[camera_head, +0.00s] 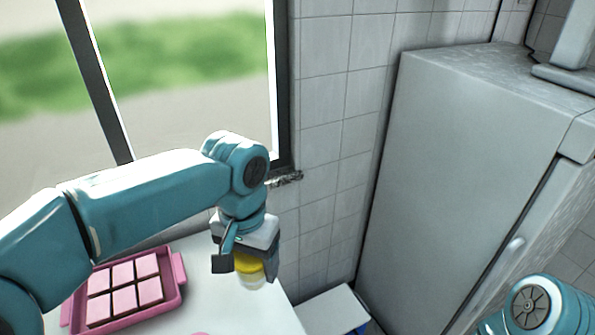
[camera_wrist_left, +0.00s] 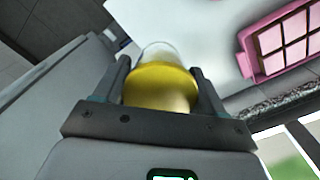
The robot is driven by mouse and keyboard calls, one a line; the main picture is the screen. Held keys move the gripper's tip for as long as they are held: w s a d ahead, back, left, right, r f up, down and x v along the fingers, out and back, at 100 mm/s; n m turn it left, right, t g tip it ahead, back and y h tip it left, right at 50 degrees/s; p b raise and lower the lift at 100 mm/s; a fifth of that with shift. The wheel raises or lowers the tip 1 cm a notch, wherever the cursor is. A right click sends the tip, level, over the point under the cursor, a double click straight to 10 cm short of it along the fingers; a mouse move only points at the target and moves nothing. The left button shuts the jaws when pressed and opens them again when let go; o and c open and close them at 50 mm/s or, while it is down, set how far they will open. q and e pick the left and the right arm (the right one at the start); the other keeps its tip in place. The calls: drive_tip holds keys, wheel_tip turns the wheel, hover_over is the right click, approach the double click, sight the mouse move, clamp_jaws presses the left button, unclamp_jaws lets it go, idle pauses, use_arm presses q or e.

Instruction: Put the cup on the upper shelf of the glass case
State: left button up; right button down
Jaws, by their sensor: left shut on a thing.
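The cup (camera_head: 250,270) has a yellow band and a clear, pale lower part. My left gripper (camera_head: 236,266) is shut on it, above the right end of the white table. In the left wrist view the cup (camera_wrist_left: 163,82) sits between the two fingers of the gripper (camera_wrist_left: 165,88). I cannot tell whether the cup touches the table. Part of my right arm shows at the lower right of the head view, but its gripper is out of frame. The glass case is not in view.
A pink tray (camera_head: 177,268) with several pink square pieces lies on the white table (camera_head: 215,312), left of the cup; it also shows in the left wrist view (camera_wrist_left: 248,62). A large grey fridge (camera_head: 455,190) stands at the right. A tiled wall and window (camera_head: 190,60) are behind.

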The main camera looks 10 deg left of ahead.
use_arm(q)
drive_tip(key=w+a+f, duration=0.1)
drive_tip(key=a+f, duration=0.1)
drive_tip(key=f, duration=0.3)
drive_tip(key=a+f+n, duration=0.1)
drive_tip(key=a+f, duration=0.1)
drive_tip(key=f, duration=0.3)
drive_tip(key=w+a+f+n, duration=0.1)
drive_tip(key=a+f, duration=0.2)
drive_tip(key=f, duration=0.2)
drive_tip(key=shift+w+f, duration=0.15)
drive_tip(key=shift+w, duration=0.2)
drive_tip(key=shift+r+p, duration=1.55)
drive_tip(key=shift+r, duration=1.9)
drive_tip(key=f+b, duration=0.3)
drive_tip(key=f, duration=0.4)
drive_tip(key=shift+w, duration=0.2)
drive_tip(key=shift+s+d+r, duration=0.1)
drive_tip(key=shift+r, duration=0.05)
